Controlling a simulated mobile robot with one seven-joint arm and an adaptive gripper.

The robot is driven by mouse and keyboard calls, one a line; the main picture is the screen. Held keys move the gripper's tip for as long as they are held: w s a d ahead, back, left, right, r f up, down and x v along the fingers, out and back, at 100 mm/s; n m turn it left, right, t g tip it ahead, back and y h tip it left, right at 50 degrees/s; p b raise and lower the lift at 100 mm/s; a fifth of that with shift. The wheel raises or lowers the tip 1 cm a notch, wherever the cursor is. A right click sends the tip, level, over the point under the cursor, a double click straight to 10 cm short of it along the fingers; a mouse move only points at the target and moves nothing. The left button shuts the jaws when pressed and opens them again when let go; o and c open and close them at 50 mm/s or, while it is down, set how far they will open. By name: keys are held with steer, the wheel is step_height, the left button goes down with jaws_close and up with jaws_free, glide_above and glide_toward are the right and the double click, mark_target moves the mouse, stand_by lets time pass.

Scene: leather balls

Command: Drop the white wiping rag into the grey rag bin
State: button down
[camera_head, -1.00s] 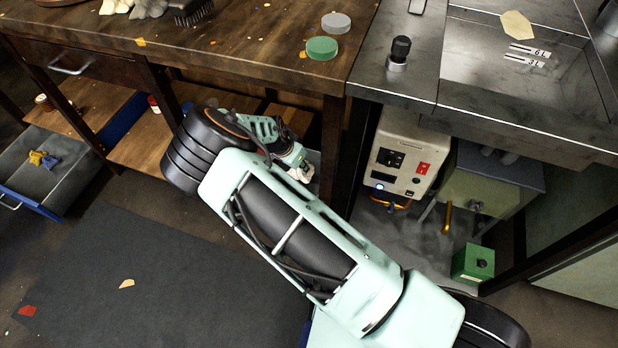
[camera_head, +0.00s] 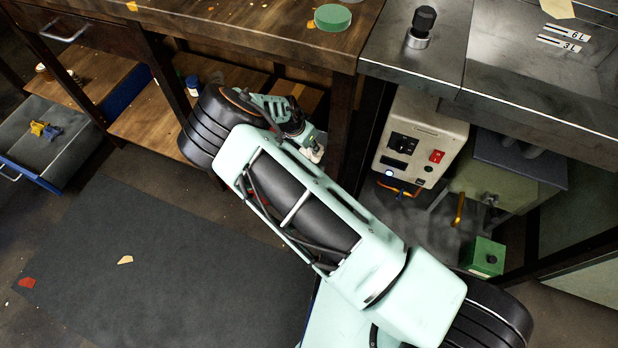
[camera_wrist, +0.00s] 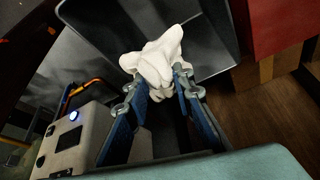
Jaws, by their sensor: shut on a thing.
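The white wiping rag (camera_wrist: 158,58) is bunched between the fingertips of my gripper (camera_wrist: 158,82) in the wrist view. My gripper is shut on it. Behind the rag in that view is a dark grey open container (camera_wrist: 95,18), which looks like the rag bin; the rag shows against its inside. I cannot tell the rag's height relative to the rim. In the head view a little of the rag (camera_head: 313,155) shows at the end of my arm, below the wooden bench's edge. The bin is hidden there.
A red box (camera_wrist: 275,28) is at upper right there.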

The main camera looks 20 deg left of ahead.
steer(key=shift+f, duration=0.2)
steer(key=c, duration=1.6)
jaws_free()
steer(key=v, duration=1.2)
steer(key=shift+a, duration=0.1)
